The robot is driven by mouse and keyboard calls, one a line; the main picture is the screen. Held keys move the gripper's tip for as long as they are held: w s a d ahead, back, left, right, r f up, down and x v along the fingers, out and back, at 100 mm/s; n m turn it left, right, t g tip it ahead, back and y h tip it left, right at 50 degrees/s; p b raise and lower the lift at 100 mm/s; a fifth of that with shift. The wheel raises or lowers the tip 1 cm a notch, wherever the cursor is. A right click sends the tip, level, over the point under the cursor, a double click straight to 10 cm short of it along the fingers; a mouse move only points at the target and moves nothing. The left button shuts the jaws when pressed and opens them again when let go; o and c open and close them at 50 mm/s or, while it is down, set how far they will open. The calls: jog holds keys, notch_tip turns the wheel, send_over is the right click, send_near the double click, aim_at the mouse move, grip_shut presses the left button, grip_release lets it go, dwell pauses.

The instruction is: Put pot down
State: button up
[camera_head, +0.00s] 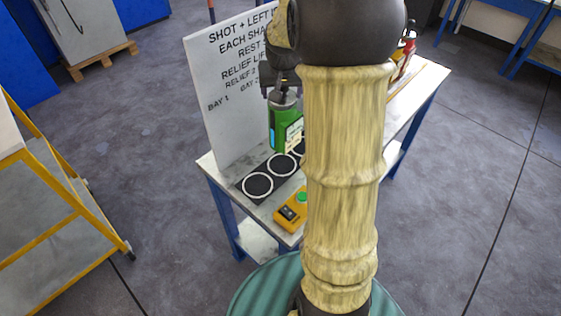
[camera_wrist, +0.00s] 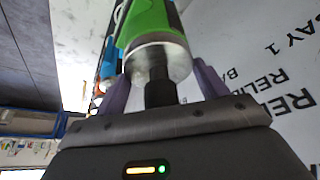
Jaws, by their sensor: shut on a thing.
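The pot (camera_head: 279,130) is a green vessel with a pale label, a blue patch and a grey metal top. My gripper (camera_head: 283,88) is above it and shut on its top, with the pot roughly upright. In the wrist view the pot (camera_wrist: 150,22) shows its green body, metal collar and dark stem between my purple fingers (camera_wrist: 163,85). A dark strip with white rings (camera_head: 257,185) lies on the bench below. The pot's base appears near the rings at the back; I cannot tell whether it touches. My arm hides part of the strip.
A white sign board (camera_head: 225,95) stands along the bench's left side, close to the pot. A yellow box with a green button (camera_head: 291,211) lies before the strip. Red and dark items (camera_head: 406,55) stand at the bench's far end. A yellow-framed stand (camera_head: 60,225) is at left.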

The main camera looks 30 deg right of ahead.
aim_at(282, 119)
notch_tip(282, 119, down, 6)
jog(key=shift+r+p, duration=0.2)
jog(key=shift+p, duration=0.35)
jog(key=shift+w+f, duration=0.2)
jog(key=shift+f, duration=0.1)
jog(key=shift+s+a, duration=0.1)
jog(key=shift+s, duration=0.15)
jog(key=shift+f, duration=0.4)
notch_tip(282, 119, down, 3)
jog(key=shift+w+r+p, duration=0.1)
jog(key=shift+p, duration=0.3)
